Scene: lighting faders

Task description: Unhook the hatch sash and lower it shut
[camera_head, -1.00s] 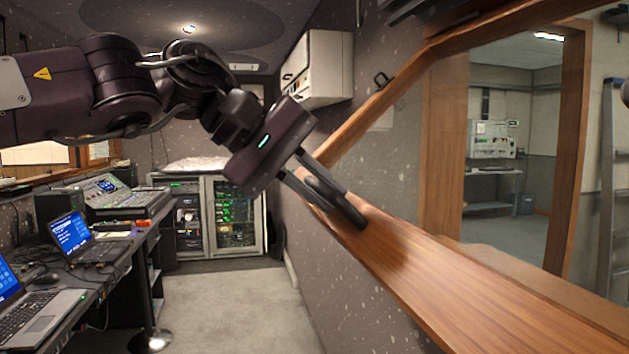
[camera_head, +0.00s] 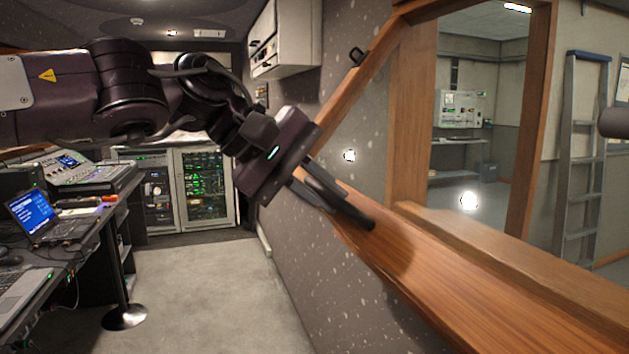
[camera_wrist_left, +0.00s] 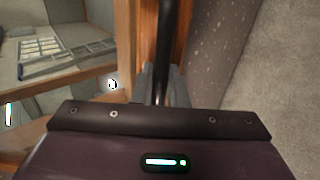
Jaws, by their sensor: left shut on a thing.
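My left gripper (camera_head: 338,203) is shut on a dark bar (camera_head: 362,219) just above the wide wooden ledge of the hatch (camera_head: 440,280). The bar also shows in the left wrist view (camera_wrist_left: 163,45), running up between the grey fingers. I cannot tell what the bar is fixed to. A wooden hatch frame (camera_head: 407,120) surrounds an opening into another room. A small black bracket (camera_head: 357,57) sits on the slanted upper wooden rail. The sash itself cannot be told clearly from the frame. My right gripper is out of view.
A desk with a laptop (camera_head: 47,222) and a mixing console (camera_head: 85,172) stands at the left. Equipment racks (camera_head: 205,185) stand at the back and a white wall cabinet (camera_head: 287,38) hangs above. A ladder (camera_head: 582,150) stands beyond the opening. The carpet (camera_head: 205,290) is clear.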

